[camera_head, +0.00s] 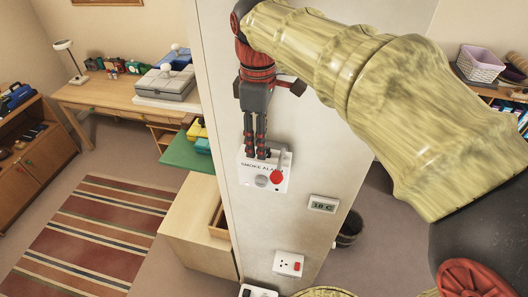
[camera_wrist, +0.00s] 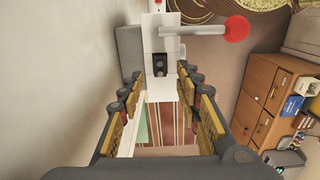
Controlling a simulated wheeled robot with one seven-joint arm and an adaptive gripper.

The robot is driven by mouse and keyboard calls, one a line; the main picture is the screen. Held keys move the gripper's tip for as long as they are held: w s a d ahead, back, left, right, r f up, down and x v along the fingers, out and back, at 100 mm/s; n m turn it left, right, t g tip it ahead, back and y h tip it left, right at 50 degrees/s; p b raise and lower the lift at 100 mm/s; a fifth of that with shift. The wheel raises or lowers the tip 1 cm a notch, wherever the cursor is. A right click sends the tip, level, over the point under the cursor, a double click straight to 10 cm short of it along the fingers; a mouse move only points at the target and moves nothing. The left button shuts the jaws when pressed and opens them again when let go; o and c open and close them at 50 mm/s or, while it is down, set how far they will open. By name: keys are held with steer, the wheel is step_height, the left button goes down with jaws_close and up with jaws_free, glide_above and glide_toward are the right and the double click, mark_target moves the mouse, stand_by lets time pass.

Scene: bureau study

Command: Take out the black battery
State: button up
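The white smoke alarm (camera_head: 248,180) is fixed to the pale wall panel, with its lettering, a round grey disc and a grey lever with a red knob (camera_head: 277,177) on its front. In the wrist view, the alarm (camera_wrist: 161,20) has a dark opening in its top, and the black battery (camera_wrist: 159,66) appears to sit inside it. My gripper (camera_head: 256,155) points down just over the alarm. In the wrist view my gripper (camera_wrist: 166,88) is open, its fingers apart on either side of the opening, with nothing between them. The head view hides the battery behind the fingers.
The lever's red knob (camera_wrist: 237,28) sticks out to the right in the wrist view. A thermostat (camera_head: 323,204) and a socket (camera_head: 288,263) are on the panel below. A desk (camera_head: 100,97) and a green-topped surface (camera_head: 185,153) stand to the left.

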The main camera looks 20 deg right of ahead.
steer(key=shift+s+f, duration=0.15)
steer(key=shift+f, duration=0.5)
steer(key=shift+c, duration=0.3)
steer(key=c, duration=0.8)
jaws_close()
